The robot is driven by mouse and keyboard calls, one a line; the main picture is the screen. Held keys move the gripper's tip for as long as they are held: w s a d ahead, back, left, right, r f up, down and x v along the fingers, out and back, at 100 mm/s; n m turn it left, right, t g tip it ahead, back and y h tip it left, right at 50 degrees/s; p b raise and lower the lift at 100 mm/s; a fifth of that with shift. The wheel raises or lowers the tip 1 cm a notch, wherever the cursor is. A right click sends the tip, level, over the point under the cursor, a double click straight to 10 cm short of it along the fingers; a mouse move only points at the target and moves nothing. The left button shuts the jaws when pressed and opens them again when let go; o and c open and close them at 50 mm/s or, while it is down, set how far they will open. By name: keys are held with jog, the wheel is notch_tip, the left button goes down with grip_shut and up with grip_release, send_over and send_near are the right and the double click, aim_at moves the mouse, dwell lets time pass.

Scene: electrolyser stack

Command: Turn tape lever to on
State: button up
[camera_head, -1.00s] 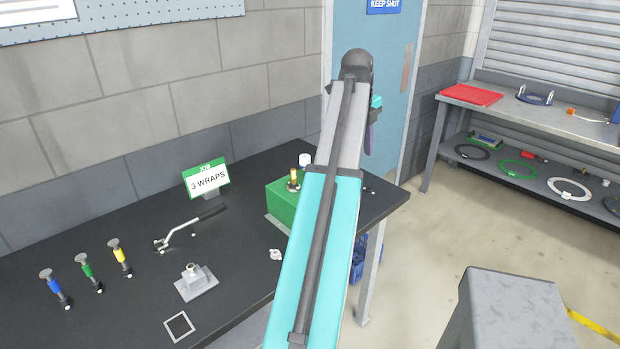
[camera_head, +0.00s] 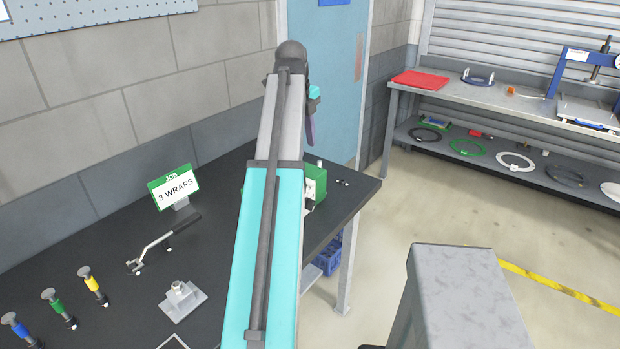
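A metal lever with a black handle (camera_head: 158,240) lies at a slant on the dark bench (camera_head: 110,222). Its handle points up and to the right; its small metal end is at the lower left. I cannot tell whether this is the tape lever, and no on or off marking is readable. A green box (camera_head: 315,184) stands on the bench to the right, mostly hidden behind my arm (camera_head: 262,250). My arm reaches up and away over the bench. My gripper does not show; the far arm links hide it or it lies beyond them.
A green-topped sign reading "3 WRAPS" (camera_head: 174,186) stands behind the lever. Blue, green and yellow handled tools (camera_head: 92,284) stand at the bench's left. A grey metal block (camera_head: 182,298) sits in front of the lever. A shelf bench (camera_head: 470,95) stands far right, with open floor before it.

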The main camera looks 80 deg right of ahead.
aim_at(311, 181)
jog(key=shift+f, duration=0.1)
jog(key=shift+s+d+f+p, duration=0.35)
jog(key=shift+f+p, duration=0.3)
jog(key=shift+f, duration=1.55)
jog(key=shift+s+d+f+p, duration=0.1)
jog(key=shift+d+f+p, duration=0.5)
jog(key=shift+f, duration=1.65)
jog(key=shift+s+d+f+p, duration=0.25)
jog(key=shift+f+p, duration=0.5)
jog(key=shift+f, duration=1.45)
grip_shut()
